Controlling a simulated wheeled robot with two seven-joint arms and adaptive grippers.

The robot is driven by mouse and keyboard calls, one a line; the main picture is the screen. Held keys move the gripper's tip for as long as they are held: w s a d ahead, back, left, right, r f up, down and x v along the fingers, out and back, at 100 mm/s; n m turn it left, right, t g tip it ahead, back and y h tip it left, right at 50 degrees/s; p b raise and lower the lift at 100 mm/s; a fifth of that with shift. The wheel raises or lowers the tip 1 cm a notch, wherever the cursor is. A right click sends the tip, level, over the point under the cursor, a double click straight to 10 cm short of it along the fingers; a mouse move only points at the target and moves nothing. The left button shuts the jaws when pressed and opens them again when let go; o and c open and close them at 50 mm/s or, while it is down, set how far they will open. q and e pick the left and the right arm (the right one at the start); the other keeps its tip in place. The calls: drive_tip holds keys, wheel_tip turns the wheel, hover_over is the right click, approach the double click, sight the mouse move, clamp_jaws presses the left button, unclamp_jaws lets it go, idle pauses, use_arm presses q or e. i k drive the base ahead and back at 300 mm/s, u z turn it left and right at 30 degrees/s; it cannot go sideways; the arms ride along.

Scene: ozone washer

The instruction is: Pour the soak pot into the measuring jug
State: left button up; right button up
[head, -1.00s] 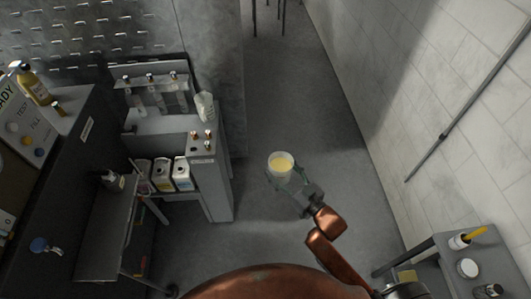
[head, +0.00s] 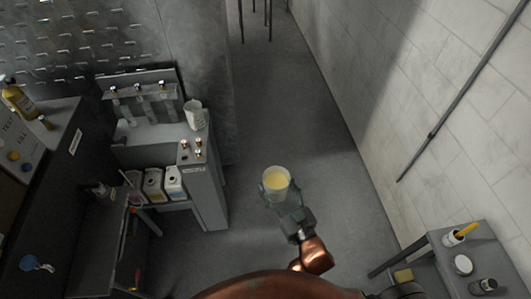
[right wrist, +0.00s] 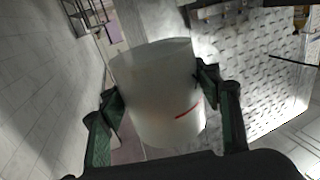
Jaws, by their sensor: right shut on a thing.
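The soak pot (head: 277,181) is a whitish cup with yellow liquid inside. My right gripper (head: 275,193) is shut on it and holds it over open floor. In the right wrist view the pot (right wrist: 158,95) sits between both fingers (right wrist: 158,88) and shows a red mark on its side. A clear, whitish jug (head: 194,114), which looks like the measuring jug, stands on the grey washer bench to the left of the pot, apart from it. My left gripper does not show.
The grey bench (head: 205,172) has small brass-coloured knobs on top and white bottles (head: 173,182) on a lower shelf. A side table (head: 440,262) with small containers stands at the lower right by the tiled wall. The floor between is clear.

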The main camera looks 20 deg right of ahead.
sight(194, 108)
drive_tip(key=z, duration=0.45)
drive_tip(key=k, duration=0.55)
drive_tip(key=z, duration=0.7)
drive_tip(key=i, duration=0.85)
drive_tip(key=u, duration=0.75)
drive_tip(key=i, duration=0.5)
drive_tip(key=u, duration=1.05)
drive_tip(key=i, duration=0.75)
drive_tip(key=u, duration=0.1)
